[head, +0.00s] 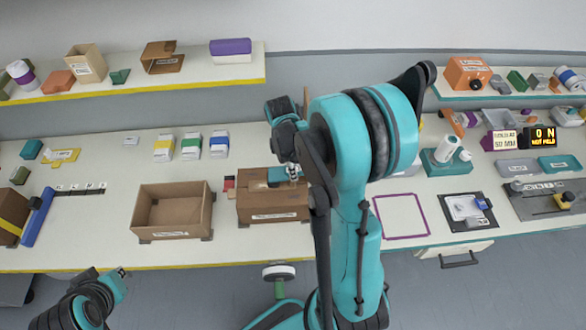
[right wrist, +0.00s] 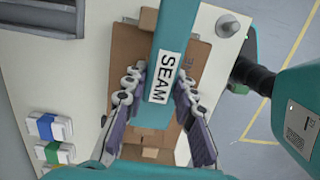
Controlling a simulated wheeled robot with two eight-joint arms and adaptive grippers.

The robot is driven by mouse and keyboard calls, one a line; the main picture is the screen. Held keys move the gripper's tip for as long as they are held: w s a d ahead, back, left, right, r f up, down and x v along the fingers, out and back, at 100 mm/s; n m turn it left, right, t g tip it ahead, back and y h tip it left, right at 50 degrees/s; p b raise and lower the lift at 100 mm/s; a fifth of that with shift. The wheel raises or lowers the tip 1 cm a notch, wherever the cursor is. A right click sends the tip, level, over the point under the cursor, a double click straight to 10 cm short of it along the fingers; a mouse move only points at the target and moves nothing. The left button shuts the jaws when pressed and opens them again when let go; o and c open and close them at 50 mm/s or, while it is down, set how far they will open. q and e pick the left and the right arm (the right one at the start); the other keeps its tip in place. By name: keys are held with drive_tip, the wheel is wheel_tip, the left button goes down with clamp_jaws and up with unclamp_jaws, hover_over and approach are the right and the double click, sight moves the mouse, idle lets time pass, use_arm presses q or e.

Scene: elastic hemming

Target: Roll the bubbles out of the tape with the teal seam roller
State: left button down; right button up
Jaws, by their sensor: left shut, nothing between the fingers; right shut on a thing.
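The teal seam roller (right wrist: 172,35), with a white SEAM label, is between the fingers of my right gripper (right wrist: 160,112). In the head view, my right gripper (head: 292,170) is shut on it above the closed brown carton (head: 272,207). The roller's teal body also shows there (head: 277,175). The carton shows behind the roller in the right wrist view (right wrist: 198,55). I cannot tell whether the roller touches the carton. The tape and any bubbles cannot be made out. My left gripper (head: 114,283) is shut and empty, in front of the table at the lower left.
An open empty brown box (head: 172,232) stands left of the carton. Several small labelled packs (head: 191,146) lie behind it. A purple square outline (head: 401,216) and a clipboard (head: 468,211) lie to the right. My right arm hides part of the table's middle.

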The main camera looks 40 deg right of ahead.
sight(274, 173)
drive_tip(key=shift+f+b, duration=0.8)
drive_tip(key=shift+b, duration=0.05)
idle(0.7)
idle(0.4)
drive_tip(key=shift+r, duration=0.15)
drive_tip(key=shift+w+a+f, duration=0.1)
drive_tip(key=shift+w+a, duration=0.25)
drive_tip(key=shift+a, duration=0.25)
drive_tip(key=shift+w+a+f, duration=0.1)
drive_tip(key=shift+w+a, duration=0.2)
drive_tip(key=shift+a, duration=0.3)
drive_tip(key=shift+w+a+r, duration=0.1)
drive_tip(key=shift+w+a, duration=0.35)
drive_tip(key=shift+a, duration=0.25)
drive_tip(key=shift+w+a+r, duration=0.1)
drive_tip(key=shift+w+a, duration=0.35)
drive_tip(key=shift+a, duration=0.2)
drive_tip(key=shift+f, duration=0.1)
